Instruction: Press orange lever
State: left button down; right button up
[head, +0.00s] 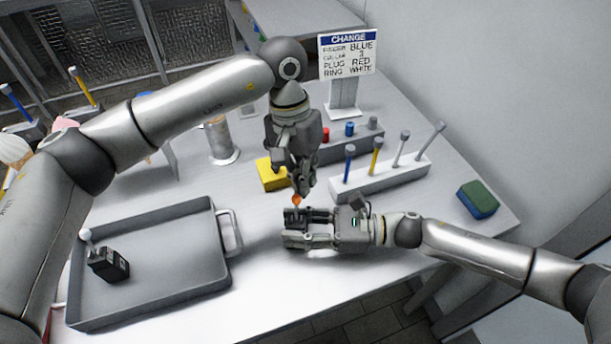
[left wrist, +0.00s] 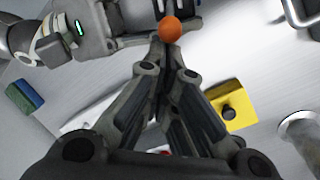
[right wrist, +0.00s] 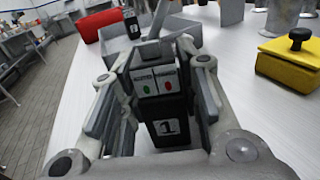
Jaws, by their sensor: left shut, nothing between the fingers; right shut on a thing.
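The orange lever knob (head: 297,200) tops a small black box (head: 294,216) low over the front middle of the table. My right gripper (head: 296,229) is shut on this box, which in the right wrist view (right wrist: 168,115) carries a "1" label and green and red marks. My left gripper (head: 301,187) is shut and empty, pointing down with its fingertips right at the orange knob. In the left wrist view the knob (left wrist: 170,29) shows just beyond the closed left fingertips (left wrist: 166,56); I cannot tell whether they touch it.
A grey tray (head: 180,290) at left holds another black box (head: 108,264) with a white knob. A yellow block (head: 271,174), a peg rack (head: 385,180), a green-blue sponge (head: 478,199) and a sign (head: 347,55) stand around. The table's front edge is close below my right gripper.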

pick_arm(q)
jog(key=shift+s+r+t, duration=0.4)
jog(key=shift+r+t, duration=0.05)
jog(key=shift+t, duration=0.45)
jog(key=s+t, duration=0.1)
jog(key=s+r+t, duration=0.1)
jog(key=s, duration=0.1)
jog(key=s+r+t, duration=0.1)
jog(key=t, duration=0.1)
jog(key=shift+s+a+m, duration=0.2)
jog(key=shift+s+m, duration=0.1)
jog(key=shift+s, duration=0.1)
jog(key=shift+w+r, duration=0.1)
dwell(0.3)
jog(key=shift+r, duration=0.7)
